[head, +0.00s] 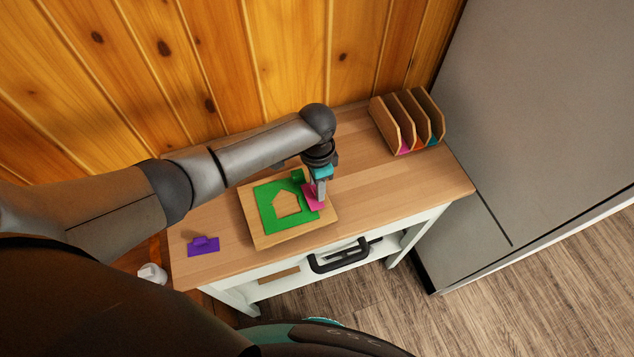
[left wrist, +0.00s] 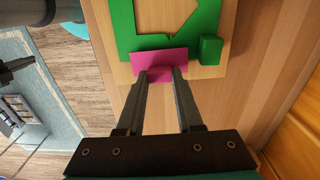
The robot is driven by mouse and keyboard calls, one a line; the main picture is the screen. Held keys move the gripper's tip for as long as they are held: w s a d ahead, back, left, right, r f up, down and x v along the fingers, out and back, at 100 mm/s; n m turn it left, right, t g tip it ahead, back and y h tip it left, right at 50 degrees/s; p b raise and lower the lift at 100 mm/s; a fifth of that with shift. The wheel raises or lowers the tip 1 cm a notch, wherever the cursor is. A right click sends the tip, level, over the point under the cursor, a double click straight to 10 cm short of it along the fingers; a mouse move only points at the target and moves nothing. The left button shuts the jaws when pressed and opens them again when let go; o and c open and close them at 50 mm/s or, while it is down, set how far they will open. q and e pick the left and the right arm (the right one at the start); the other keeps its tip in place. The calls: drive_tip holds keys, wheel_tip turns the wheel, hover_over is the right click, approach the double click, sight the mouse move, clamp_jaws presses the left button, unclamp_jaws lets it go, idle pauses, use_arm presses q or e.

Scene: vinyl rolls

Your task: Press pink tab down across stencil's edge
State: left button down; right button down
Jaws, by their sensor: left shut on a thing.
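The green stencil (head: 267,206) with a house-shaped cutout lies on a wooden board (head: 262,238) on the table. The pink tab (head: 310,203) is at the stencil's right edge, under my left gripper (head: 319,190). In the left wrist view, the pink tab (left wrist: 160,60) overlaps the edge of the green stencil (left wrist: 127,30). My left gripper (left wrist: 160,75) is shut on the tab's raised grip. Whether the tab lies fully flat is hard to tell. A green block (left wrist: 210,50) is beside the tab at the stencil's corner. My right gripper is not seen in the head view.
A purple tab (head: 204,245) lies at the table's left front. A wooden rack (head: 386,118) with pink and teal pieces stands at the back right. The table (head: 420,187) is clear right of the board. A grey cabinet (head: 530,110) stands to the right.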

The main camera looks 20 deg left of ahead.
use_arm(q)
drive_tip(key=shift+f, duration=0.4)
idle(0.3)
unclamp_jaws()
idle(0.7)
drive_tip(key=shift+r, duration=0.15)
wheel_tip(320, 180, up, 7)
drive_tip(key=p, duration=0.7)
idle(0.4)
idle(0.4)
